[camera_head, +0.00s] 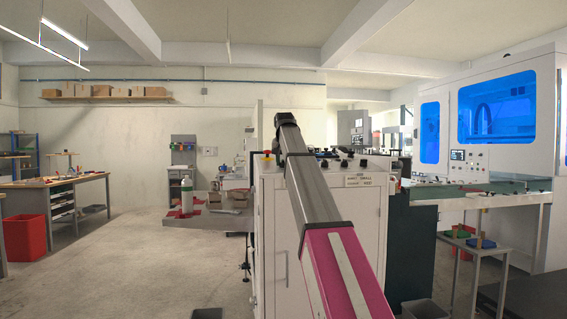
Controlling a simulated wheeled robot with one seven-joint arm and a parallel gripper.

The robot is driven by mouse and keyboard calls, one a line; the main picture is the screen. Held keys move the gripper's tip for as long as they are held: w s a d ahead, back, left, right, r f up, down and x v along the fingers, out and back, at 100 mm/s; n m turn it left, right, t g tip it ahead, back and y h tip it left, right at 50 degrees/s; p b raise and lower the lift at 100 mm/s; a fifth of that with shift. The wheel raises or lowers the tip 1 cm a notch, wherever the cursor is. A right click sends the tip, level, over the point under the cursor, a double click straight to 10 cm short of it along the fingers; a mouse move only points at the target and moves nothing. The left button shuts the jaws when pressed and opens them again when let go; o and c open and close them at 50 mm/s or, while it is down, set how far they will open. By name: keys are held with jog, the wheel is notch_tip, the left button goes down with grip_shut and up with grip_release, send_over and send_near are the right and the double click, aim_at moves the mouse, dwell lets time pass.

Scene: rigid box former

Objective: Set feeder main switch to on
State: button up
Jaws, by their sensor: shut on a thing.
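A white machine cabinet (345,225) stands in the middle of the head view, with a control strip (335,158) of small dark knobs along its top edge. A small text label (358,180) sits on its front below them. I cannot tell which control is the feeder main switch, or its position.
A small red-topped knob (267,154) sits at the cabinet's top left. A low table (190,222) with a pale bottle (186,194) is to its left. A green-topped conveyor (480,193) and a white enclosure with blue windows stand right.

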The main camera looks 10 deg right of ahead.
jog(key=m, duration=0.3)
jog(key=m+h, duration=0.1)
jog(key=m, duration=0.3)
jog(key=shift+g, duration=0.4)
jog(key=m, duration=0.4)
jog(key=shift+g, duration=0.3)
jog(key=shift+m+g, duration=0.3)
jog(key=shift+m, duration=1.8)
jog(key=o, duration=0.9)
